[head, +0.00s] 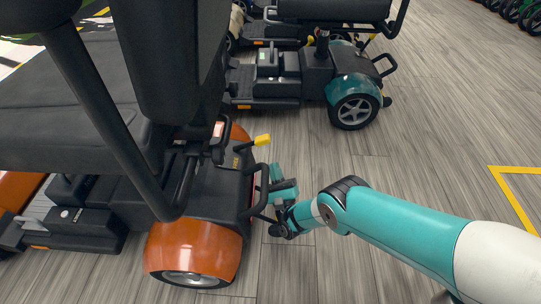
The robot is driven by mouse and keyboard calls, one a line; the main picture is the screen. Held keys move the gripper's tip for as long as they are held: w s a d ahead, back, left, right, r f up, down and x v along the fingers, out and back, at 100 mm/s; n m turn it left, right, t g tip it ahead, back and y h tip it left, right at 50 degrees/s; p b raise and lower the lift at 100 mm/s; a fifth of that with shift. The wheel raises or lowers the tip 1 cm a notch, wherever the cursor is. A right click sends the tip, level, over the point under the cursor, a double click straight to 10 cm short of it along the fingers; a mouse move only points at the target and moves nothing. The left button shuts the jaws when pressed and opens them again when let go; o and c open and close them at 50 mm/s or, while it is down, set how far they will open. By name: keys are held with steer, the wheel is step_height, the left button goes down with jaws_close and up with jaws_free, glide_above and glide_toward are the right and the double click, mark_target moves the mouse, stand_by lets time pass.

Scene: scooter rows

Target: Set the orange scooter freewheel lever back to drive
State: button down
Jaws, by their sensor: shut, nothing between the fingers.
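The orange scooter (196,247) stands at the left, its orange fenders and black seat in view. Its freewheel lever, with a yellow handle (262,140), sticks up and to the right from the black rear deck. I cannot tell its exact setting. My gripper (275,174) is at the end of my teal arm, just right of the scooter's black rear bar and below the yellow handle in the picture. It is shut and empty, apart from the handle. The fingertips are small and hard to make out.
The black rear bar (258,198) curves between my gripper and the scooter's deck. A teal scooter (355,92) with its own yellow lever (311,40) stands behind. Grey wood floor (420,150) is clear to the right, with a yellow floor line (508,190).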

mark_target(254, 143)
steer(key=shift+b+x, duration=2.55)
steer(key=shift+b, duration=0.05)
